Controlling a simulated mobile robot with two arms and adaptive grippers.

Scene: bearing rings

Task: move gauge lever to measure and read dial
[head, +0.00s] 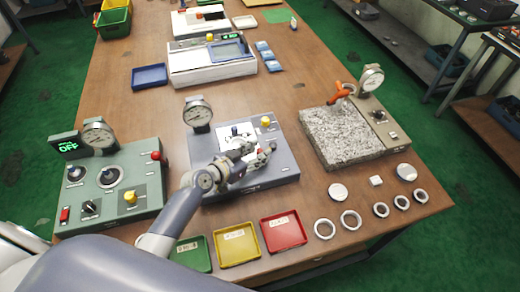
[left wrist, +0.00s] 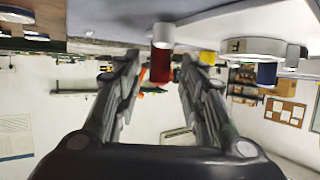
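The middle gauge station has a grey-blue base (head: 287,170), a round dial (head: 198,113), a yellow knob (head: 265,121) and a small blue knob (head: 234,131). A red knob (head: 273,146) is at its right side, by my left gripper (head: 262,153). In the left wrist view my left gripper (left wrist: 155,70) has its fingers spread, with the red knob (left wrist: 161,68) and its pale collar showing between them. Gaps show on both sides; I cannot tell whether a finger touches it. The dial reading is too small to read. My right gripper is not in view.
A green panel (head: 140,180) with a dial and a display reading OFF stands left. A granite plate (head: 345,135) with an orange lever (head: 342,91) and dial (head: 371,77) stands right. Green, yellow (head: 237,244) and red (head: 283,232) trays and several rings (head: 325,229) lie in front.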

